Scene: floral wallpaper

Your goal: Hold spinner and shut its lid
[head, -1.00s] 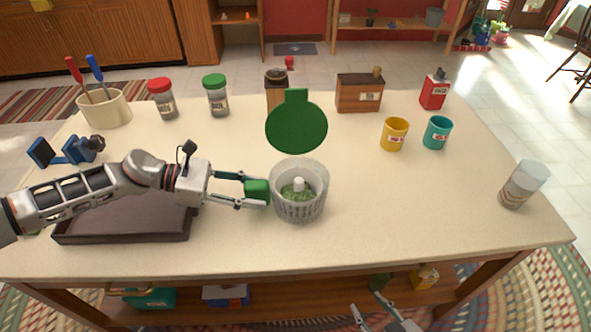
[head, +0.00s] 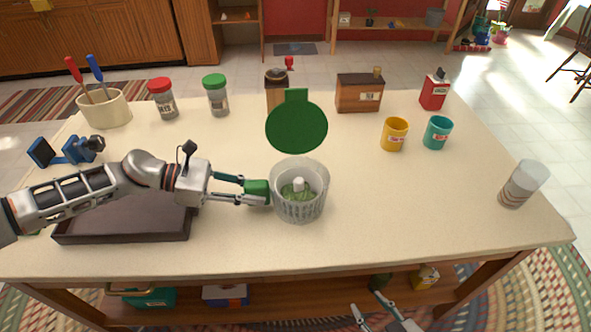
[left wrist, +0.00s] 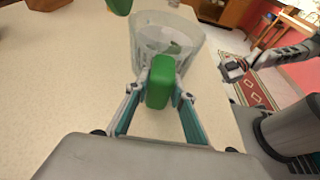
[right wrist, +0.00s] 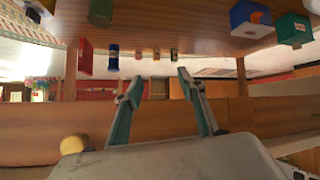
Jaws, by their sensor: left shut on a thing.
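The spinner (head: 299,207) is a clear ribbed bowl with green leaves and a pale centre post, standing upright on the table. Its round green lid (head: 296,127) stands open, raised at the bowl's far side. My left gripper (head: 258,192) is shut on the spinner's green handle (left wrist: 161,82), at the bowl's left side. The left wrist view shows both fingers against the handle, with the clear bowl (left wrist: 168,38) just beyond. My right gripper (head: 369,306) is low in front of the table; in the right wrist view its fingers (right wrist: 157,88) are apart with nothing between them.
A dark tray (head: 120,238) lies under my left arm. A yellow mug (head: 394,134), a teal mug (head: 437,132) and a glass (head: 523,184) stand to the right. Jars, a wooden box (head: 359,93) and a utensil pot (head: 105,108) line the back. The table right of the spinner is clear.

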